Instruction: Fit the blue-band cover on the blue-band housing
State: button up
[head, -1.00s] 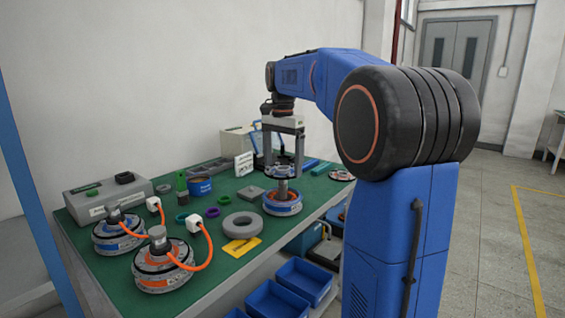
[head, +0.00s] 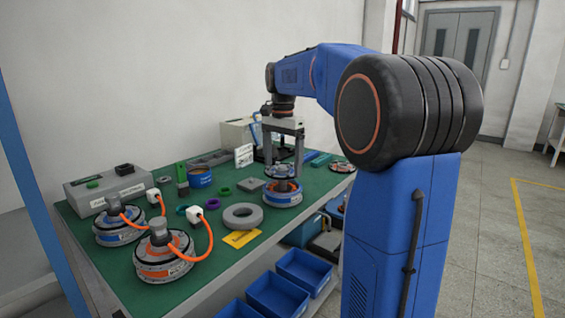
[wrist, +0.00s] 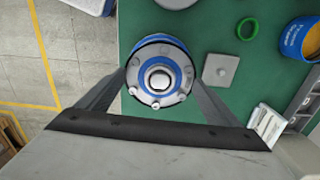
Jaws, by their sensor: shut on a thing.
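My gripper (head: 282,168) is shut on the blue-band cover (head: 281,171), a round grey disc with a blue edge. In the wrist view the cover (wrist: 158,76) lies flat between my two fingers, with a round hole in its middle and several small bosses near its rim. In the head view the blue-band housing (head: 282,197) stands on the green bench right below the cover. A small gap with a grey central post shows between them. In the wrist view the cover hides most of the housing, so I cannot tell how well they line up.
A grey ring (head: 241,216), a yellow card (head: 240,238) and a grey square plate (head: 251,187) lie left of the housing. Two cabled motors (head: 163,257) stand at the front left. Blue bins (head: 300,270) sit below the bench edge.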

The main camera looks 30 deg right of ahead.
jog(key=shift+f, duration=0.15)
jog(key=shift+f, duration=1)
jog(key=shift+f, duration=0.15)
jog(key=shift+f, duration=0.85)
jog(key=shift+f, duration=0.15)
dwell(0.6)
dwell(0.4)
jog(key=o, duration=1.1)
notch_tip(320, 180, up, 18)
jog(key=shift+f, duration=0.25)
